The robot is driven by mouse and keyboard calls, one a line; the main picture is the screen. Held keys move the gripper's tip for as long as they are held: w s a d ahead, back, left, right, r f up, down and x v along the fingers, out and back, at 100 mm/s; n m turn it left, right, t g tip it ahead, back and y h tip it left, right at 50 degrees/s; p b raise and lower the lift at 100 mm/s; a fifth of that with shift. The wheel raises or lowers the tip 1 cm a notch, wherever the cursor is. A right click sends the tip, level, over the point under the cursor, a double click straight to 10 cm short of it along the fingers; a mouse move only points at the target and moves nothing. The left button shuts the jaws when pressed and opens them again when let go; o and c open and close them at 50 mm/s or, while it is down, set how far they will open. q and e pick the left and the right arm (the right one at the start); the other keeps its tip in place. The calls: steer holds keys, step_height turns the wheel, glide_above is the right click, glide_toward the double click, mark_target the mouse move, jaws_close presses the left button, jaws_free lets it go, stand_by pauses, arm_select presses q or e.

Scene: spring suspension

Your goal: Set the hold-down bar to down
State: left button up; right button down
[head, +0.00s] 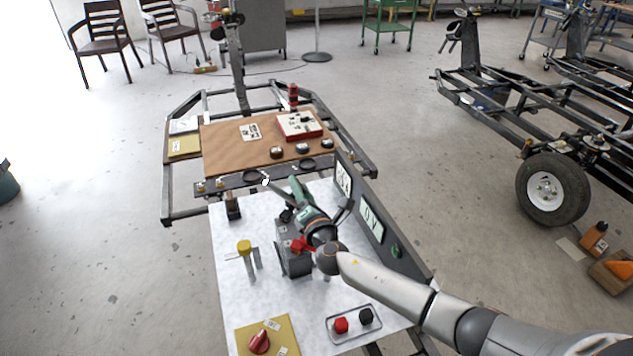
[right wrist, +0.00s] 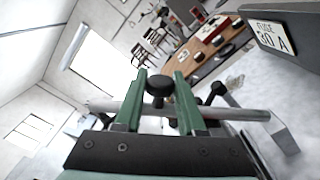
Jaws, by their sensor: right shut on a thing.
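The hold-down bar appears to be the grey round bar (right wrist: 242,114) that crosses the right wrist view from side to side. In the head view a thin grey bar with a pale tip (head: 277,188) sticks out to the left of my right gripper (head: 298,190). My right gripper's green fingers (right wrist: 160,78) are shut on the bar, low between them. A black round knob (right wrist: 159,86) shows between the fingertips. The gripper hides much of the bar and its pivot, so I cannot tell its exact setting. My left gripper is out of view.
A grey block with a red part (head: 293,257) stands below my gripper on the white bench (head: 230,290). Nearby are a yellow knob (head: 244,247), a red knob on a yellow plate (head: 259,342) and a tray (head: 332,331). A dark upright panel (head: 372,222) borders the right side.

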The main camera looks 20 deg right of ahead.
arm_select(q)
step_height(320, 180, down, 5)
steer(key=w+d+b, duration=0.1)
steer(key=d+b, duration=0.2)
steer(key=b, duration=0.4)
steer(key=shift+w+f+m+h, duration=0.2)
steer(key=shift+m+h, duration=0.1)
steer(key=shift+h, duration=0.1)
arm_select(e)
steer(key=a+f+n, duration=0.9)
steer(key=f, duration=0.1)
steer(key=shift+w+f, duration=0.25)
steer(key=shift+f, duration=0.05)
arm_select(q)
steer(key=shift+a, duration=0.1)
arm_select(e)
steer(key=c, duration=0.5)
jaws_free()
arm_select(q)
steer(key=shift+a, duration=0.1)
arm_select(e)
steer(key=shift+d, duration=0.1)
arm_select(q)
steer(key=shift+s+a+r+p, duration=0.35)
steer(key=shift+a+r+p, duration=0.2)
steer(key=shift+p, duration=0.3)
arm_select(e)
steer(key=s, duration=1.2)
steer(key=shift+s+a, duration=0.25)
steer(key=shift+a, duration=0.15)
